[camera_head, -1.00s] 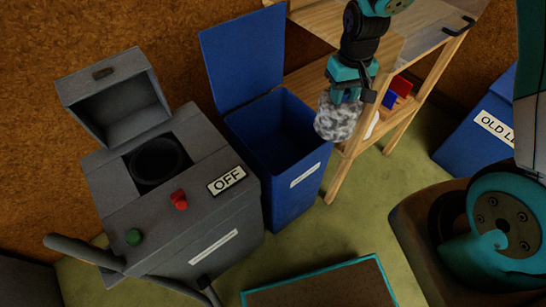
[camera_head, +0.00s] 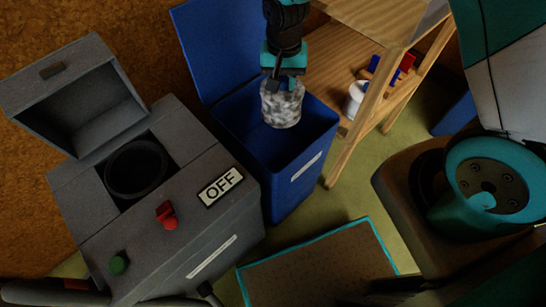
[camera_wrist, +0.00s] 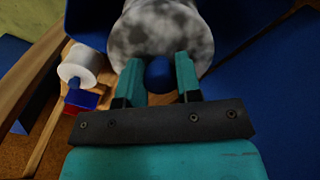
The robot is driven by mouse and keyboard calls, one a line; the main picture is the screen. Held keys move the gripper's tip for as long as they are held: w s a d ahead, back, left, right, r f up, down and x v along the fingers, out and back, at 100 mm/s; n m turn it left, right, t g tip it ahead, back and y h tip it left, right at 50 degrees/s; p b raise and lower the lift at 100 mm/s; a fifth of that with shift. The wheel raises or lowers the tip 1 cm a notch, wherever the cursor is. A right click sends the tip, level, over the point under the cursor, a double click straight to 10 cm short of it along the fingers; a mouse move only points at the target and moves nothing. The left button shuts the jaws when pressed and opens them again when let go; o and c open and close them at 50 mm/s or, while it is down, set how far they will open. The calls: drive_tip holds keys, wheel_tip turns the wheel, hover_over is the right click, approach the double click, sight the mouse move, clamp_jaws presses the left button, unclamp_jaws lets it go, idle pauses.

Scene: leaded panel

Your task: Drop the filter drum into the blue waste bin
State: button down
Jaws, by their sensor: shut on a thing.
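The filter drum (camera_head: 282,104) is a grey-and-white mottled cylinder. My gripper (camera_head: 284,84) is shut on it from above and holds it over the opening of the blue waste bin (camera_head: 296,172). The bin's blue lid stands open behind it. In the wrist view, the drum (camera_wrist: 165,32) fills the top middle, and my gripper's teal fingers (camera_wrist: 160,75) close on a dark blue round knob (camera_wrist: 159,74) at its near end. Blue bin surfaces (camera_wrist: 285,65) show around it.
A grey machine (camera_head: 190,215) with an open hood and an OFF sign stands left of the bin. A wooden shelf (camera_head: 345,65) to the right holds a white spool (camera_head: 354,100) and red and blue pieces. A teal-edged mat (camera_head: 318,275) lies in front.

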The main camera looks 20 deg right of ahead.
sight(282, 93)
wheel_tip(282, 93, down, 4)
drive_tip(key=b, duration=0.3)
drive_tip(key=shift+f, duration=0.2)
drive_tip(key=shift+r, duration=0.1)
drive_tip(key=c, duration=0.7)
unclamp_jaws()
wheel_tip(282, 93, up, 17)
drive_tip(key=p, duration=0.3)
drive_tip(key=shift+r+p, duration=0.2)
drive_tip(key=shift+p, duration=0.15)
drive_tip(key=shift+s+r, duration=0.1)
